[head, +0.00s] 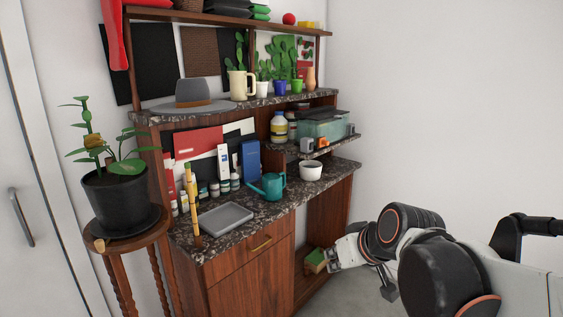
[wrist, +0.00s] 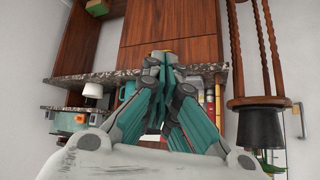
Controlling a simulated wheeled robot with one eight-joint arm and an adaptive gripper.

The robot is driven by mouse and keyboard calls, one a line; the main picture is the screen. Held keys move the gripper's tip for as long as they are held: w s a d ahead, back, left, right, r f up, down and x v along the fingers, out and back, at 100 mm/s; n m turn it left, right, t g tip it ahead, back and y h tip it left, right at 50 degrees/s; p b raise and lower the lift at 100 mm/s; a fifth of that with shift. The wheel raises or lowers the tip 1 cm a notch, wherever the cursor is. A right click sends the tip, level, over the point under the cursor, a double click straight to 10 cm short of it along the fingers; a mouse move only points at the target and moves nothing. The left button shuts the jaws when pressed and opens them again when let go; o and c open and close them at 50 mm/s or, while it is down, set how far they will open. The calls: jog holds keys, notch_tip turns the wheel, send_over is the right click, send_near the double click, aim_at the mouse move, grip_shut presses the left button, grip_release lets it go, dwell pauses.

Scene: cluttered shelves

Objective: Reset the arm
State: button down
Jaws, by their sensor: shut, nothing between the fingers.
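My arm reaches in from the right in the head view, and my gripper (head: 335,258) is low in front of the shelf unit's right side. In the wrist view my gripper (wrist: 167,58) points at the unit, its teal-padded fingers together and nothing between them. The cluttered shelf unit (head: 250,270) has a wooden front with a drawer and speckled stone-like tops. A green and brown item (head: 315,260) sits in the low open compartment, close to the gripper in the head view. Whether the gripper touches anything cannot be told.
A potted plant (head: 122,200) stands on a wooden stool (head: 125,243) at the left. The counter holds a grey tray (head: 225,218), a teal watering can (head: 268,186) and a white pot (head: 311,171). A hat (head: 193,96) is above. Bare wall and floor lie right of the unit.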

jog(key=s+d+f+m+h, duration=0.1)
jog(key=s+d, duration=0.3)
jog(key=s, duration=0.4)
jog(key=s+d+f+m+h, duration=0.2)
jog(key=s+d, duration=0.2)
jog(key=s, duration=0.4)
jog(key=shift+s+d+f+g, duration=0.15)
jog(key=shift+s+g, duration=0.2)
jog(key=shift+g, duration=0.05)
